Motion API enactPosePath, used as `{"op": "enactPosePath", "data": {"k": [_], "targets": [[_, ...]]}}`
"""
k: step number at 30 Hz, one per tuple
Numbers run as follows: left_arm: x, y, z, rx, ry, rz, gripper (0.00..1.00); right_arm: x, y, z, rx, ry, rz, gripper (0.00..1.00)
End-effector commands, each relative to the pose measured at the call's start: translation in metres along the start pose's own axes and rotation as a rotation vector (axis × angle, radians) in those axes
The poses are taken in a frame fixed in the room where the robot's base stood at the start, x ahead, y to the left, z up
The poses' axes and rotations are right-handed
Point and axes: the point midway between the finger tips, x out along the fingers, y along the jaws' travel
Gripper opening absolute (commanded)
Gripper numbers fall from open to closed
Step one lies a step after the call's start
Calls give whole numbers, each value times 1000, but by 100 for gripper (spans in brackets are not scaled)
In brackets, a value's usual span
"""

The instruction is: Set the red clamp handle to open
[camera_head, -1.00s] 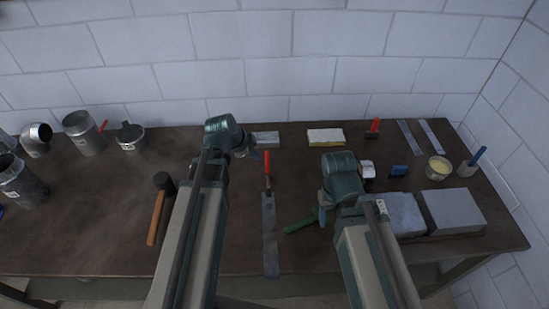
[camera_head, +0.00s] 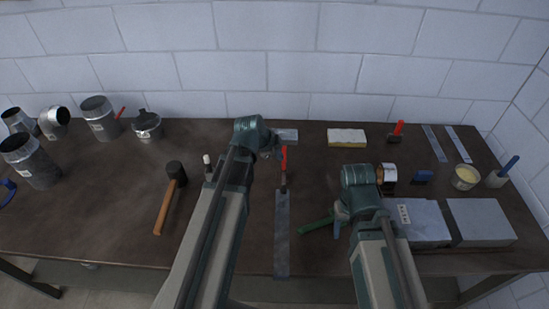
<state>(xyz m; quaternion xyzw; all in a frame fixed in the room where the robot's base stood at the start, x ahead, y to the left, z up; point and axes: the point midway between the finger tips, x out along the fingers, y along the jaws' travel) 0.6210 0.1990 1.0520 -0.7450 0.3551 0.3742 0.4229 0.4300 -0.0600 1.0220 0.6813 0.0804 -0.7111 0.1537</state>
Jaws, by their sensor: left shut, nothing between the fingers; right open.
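Several red parts show, and I cannot tell for sure which is the clamp handle. One red handle (camera_head: 284,157) stands upright in the picture at the top of a long grey metal strip (camera_head: 282,235) mid-table. A red-handled tool (camera_head: 398,130) lies at the back right. My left gripper (camera_head: 270,151) is shut and empty, just left of the mid-table red handle.
A hammer (camera_head: 168,200) lies left of my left arm. More ducts (camera_head: 32,162) and an elbow (camera_head: 55,118) stand at the left. A sponge (camera_head: 346,137), grey blocks (camera_head: 480,220) and a tub (camera_head: 465,176) occupy the right. The brown table (camera_head: 100,215) is clear at front left.

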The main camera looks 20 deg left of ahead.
Motion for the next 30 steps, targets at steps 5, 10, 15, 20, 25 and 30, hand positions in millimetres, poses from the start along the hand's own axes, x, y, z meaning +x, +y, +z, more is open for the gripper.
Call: {"op": "enactPosePath", "data": {"k": [5, 10, 15, 20, 25, 30], "targets": [[37, 1, 2, 1, 1, 0, 0, 33, -3, -2, 1, 0, 0, 59], [51, -24, 4, -1, 0, 0, 0, 36, -4, -2, 2, 0, 0, 59], [55, -30, 5, -1, 0, 0, 0, 38, -4, -2, 2, 0, 0, 59], [54, -29, 5, -1, 0, 0, 0, 37, -4, -2, 2, 0, 0, 59], [54, -30, 5, -2, 0, 4, 0, 36, -4, -2, 2, 0, 0, 59], [57, -38, 4, -18, -6, 47, 0, 32, -3, -2, 2, 0, 0, 59]]}}
